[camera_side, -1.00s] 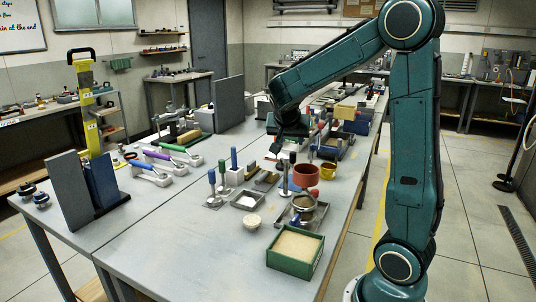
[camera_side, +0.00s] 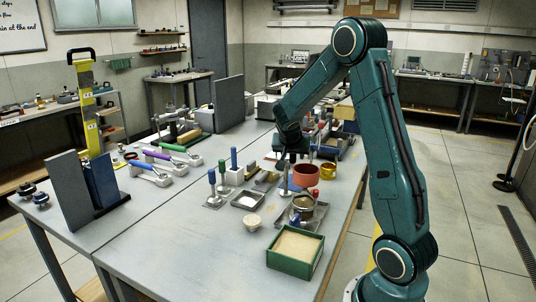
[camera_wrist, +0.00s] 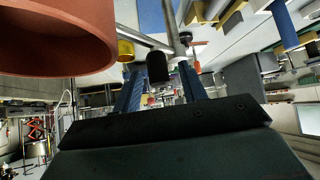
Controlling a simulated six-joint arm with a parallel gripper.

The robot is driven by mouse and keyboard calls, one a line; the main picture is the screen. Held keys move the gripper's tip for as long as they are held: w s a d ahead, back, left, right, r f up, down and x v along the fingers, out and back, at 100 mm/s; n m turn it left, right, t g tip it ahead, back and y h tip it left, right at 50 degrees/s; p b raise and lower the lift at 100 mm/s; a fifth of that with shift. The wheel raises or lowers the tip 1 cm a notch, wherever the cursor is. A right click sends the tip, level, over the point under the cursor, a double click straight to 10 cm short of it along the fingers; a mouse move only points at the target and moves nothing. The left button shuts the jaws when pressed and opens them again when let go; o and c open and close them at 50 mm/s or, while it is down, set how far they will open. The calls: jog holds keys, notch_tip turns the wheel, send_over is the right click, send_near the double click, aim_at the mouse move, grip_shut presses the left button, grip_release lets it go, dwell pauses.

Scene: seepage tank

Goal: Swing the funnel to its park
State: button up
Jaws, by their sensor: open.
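A terracotta-red round vessel (camera_side: 306,176), which looks like the funnel, stands at the work table's right side in the side view. Its wall (camera_wrist: 60,35) fills the upper left of the wrist view. A metal post (camera_wrist: 173,28) and a thin metal arm (camera_wrist: 143,38) show beside it, with a black grip (camera_wrist: 157,67) near them. My gripper (camera_side: 291,160) points down just left of the red vessel. In the wrist view its two blue fingers (camera_wrist: 160,85) are apart, with the black grip appearing between them; contact cannot be told.
A yellow cup (camera_side: 328,171) stands beside the red vessel. Blue-handled tools (camera_side: 212,185) stand to the left.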

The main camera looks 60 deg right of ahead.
jog(key=shift+d+f, duration=0.2)
jog(key=shift+c, duration=0.4)
grip_shut()
jog(key=shift+w+a, duration=0.1)
jog(key=shift+w, duration=0.05)
jog(key=shift+w+a+m+g+y, duration=0.25)
jog(key=shift+w+m+g, duration=0.4)
jog(key=shift+m+g, duration=0.85)
jog(key=shift+w+a+m+g+y, duration=0.2)
jog(key=shift+w+m+g, duration=0.65)
jog(key=shift+m, duration=1.05)
jog(key=shift+w+a+m+g+y, duration=0.25)
jog(key=shift+w+m+g, duration=0.2)
jog(key=shift+m+g, duration=1.15)
jog(key=shift+m, duration=0.3)
